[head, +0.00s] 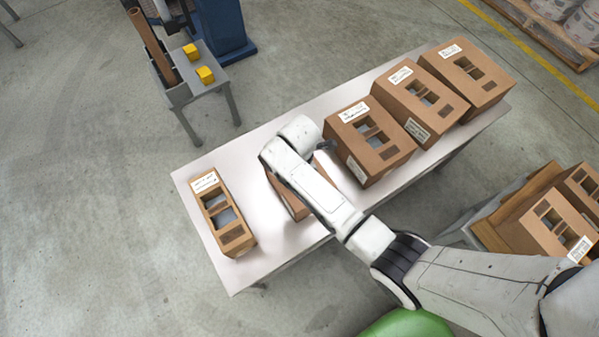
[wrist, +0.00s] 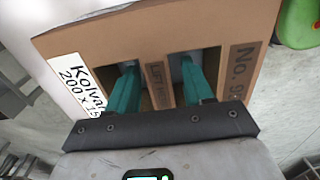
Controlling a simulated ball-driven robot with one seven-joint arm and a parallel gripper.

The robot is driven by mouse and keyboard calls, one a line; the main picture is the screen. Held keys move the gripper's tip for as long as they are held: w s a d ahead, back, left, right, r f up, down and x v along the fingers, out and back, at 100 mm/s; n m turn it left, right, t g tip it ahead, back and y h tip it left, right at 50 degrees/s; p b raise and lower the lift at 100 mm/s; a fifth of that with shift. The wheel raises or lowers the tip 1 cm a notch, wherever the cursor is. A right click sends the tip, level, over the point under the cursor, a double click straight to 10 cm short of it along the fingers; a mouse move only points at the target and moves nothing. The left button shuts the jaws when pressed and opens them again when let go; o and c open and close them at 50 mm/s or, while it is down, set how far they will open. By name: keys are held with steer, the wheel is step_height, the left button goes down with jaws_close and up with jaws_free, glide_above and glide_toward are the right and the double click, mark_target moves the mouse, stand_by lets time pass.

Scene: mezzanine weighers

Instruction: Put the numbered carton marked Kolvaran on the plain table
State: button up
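The brown carton marked "Kolva…" fills much of the wrist view (wrist: 150,38). It has two cut-out windows, a printed strip between them, a white label at left and "No. 9…" printed at right. The rest of the name is cut off by my gripper. My gripper (wrist: 160,88) has one teal finger in each window, on either side of the strip. I cannot tell whether the fingers press on it. In the head view this carton (head: 286,197) is mostly hidden under my arm, over the white table (head: 190,178). Whether it rests or hangs just above is unclear.
One carton (head: 221,212) stands at the table's left end, and three more (head: 369,143) stand to the right. Further cartons (head: 552,222) are at the right edge. A small grey stand (head: 215,88) with two yellow blocks is at upper left.

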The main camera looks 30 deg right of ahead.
step_height(320, 180, up, 12)
steer(key=s+d+m, duration=0.2)
steer(key=s+m, duration=0.4)
steer(key=s, duration=0.1)
steer(key=s+d+r+m, duration=0.1)
steer(key=s+d+m, duration=0.1)
steer(key=s+m, duration=0.4)
steer(key=s+d+m+t, duration=0.1)
steer(key=s+d+m, duration=0.2)
steer(key=s+m, duration=0.3)
steer(key=shift+s+d+r+m+p, duration=0.1)
steer(key=shift+s+r+m+p, duration=0.1)
steer(key=shift+s, duration=0.85)
steer(key=shift+s+r+m+p, duration=0.1)
steer(key=shift+s+r+m, duration=0.1)
steer(key=shift+s, duration=0.8)
steer(key=shift+f, duration=0.1)
